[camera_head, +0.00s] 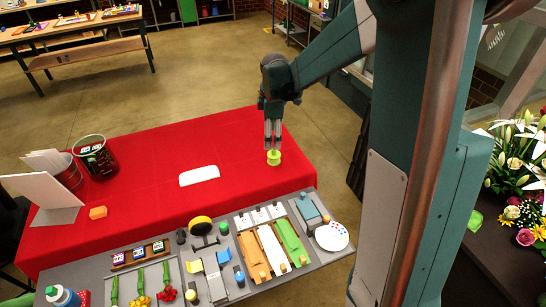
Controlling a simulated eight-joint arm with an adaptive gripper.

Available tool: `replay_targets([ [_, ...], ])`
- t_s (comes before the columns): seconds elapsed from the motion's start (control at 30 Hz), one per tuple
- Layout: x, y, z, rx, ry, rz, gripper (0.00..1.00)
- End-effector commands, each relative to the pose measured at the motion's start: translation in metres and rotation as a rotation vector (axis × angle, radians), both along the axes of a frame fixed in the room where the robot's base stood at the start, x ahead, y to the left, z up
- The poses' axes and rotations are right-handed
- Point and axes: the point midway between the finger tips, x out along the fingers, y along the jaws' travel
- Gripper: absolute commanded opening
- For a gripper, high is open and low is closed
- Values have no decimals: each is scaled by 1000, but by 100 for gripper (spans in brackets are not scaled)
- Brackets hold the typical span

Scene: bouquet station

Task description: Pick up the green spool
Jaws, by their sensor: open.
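The green spool (273,158) is a small, bright yellow-green piece on the red table, near its right end. My gripper (273,146) points straight down directly above it. The fingers are open, and their tips are at or just above the top of the spool. I cannot tell from this view whether the fingertips touch it or reach around it. The fingers hide a little of its upper part.
A white pad (199,176) lies left of the spool. An orange block (97,212), a white board (42,191) and a dark bucket (92,146) stand further left. A grey tray (325,259) of tools and flowers runs along the front. The red cloth around the spool is clear.

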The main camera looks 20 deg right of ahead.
Motion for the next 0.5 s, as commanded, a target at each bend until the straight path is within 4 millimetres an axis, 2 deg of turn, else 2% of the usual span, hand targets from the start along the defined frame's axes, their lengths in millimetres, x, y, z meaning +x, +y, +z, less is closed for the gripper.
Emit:
replay_targets([
  [0.1,15,-7,-17,-4,23,54,56],
  [0.5,51,-29,-79,-7,99,239,56],
])
